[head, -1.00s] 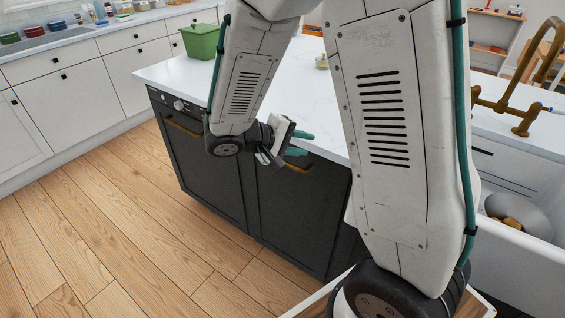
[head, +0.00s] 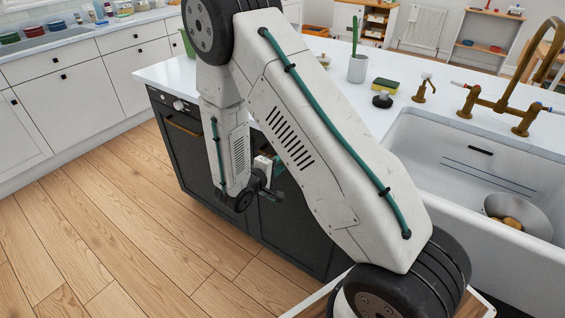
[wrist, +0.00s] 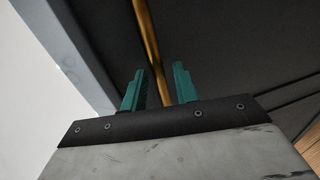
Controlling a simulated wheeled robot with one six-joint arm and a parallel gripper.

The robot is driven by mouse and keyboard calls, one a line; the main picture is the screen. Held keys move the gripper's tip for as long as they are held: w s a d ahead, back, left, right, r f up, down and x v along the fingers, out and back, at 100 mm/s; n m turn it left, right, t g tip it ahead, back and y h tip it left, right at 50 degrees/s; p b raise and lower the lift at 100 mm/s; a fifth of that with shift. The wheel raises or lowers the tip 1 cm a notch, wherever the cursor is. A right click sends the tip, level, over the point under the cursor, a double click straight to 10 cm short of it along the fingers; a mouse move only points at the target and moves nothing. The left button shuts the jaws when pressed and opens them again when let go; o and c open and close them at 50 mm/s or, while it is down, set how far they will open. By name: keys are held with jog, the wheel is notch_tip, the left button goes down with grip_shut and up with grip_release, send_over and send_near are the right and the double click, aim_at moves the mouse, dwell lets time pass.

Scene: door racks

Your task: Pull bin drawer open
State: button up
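The bin drawer appears to be the dark panel (head: 284,236) on the island's front, partly hidden behind my arm in the head view. Its dark face (wrist: 235,45) fills much of the wrist view. A brass bar handle (wrist: 147,30) runs across that face and passes between the teal fingers of my gripper (wrist: 159,72) in the picture. The fingers are apart, one on each side of the bar, and do not visibly clamp it. In the head view my gripper (head: 279,178) is close to the panel's upper part, and the handle is hidden there.
A dark appliance front with a brass handle (head: 183,126) is to the left. The white countertop (head: 350,105) overhangs above. A white sink (head: 470,165) and brass faucet (head: 500,105) are at the right. The wooden floor (head: 130,220) in front is clear.

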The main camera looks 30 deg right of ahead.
jog(key=shift+x, duration=0.95)
grip_shut()
jog(key=shift+s+a, duration=0.1)
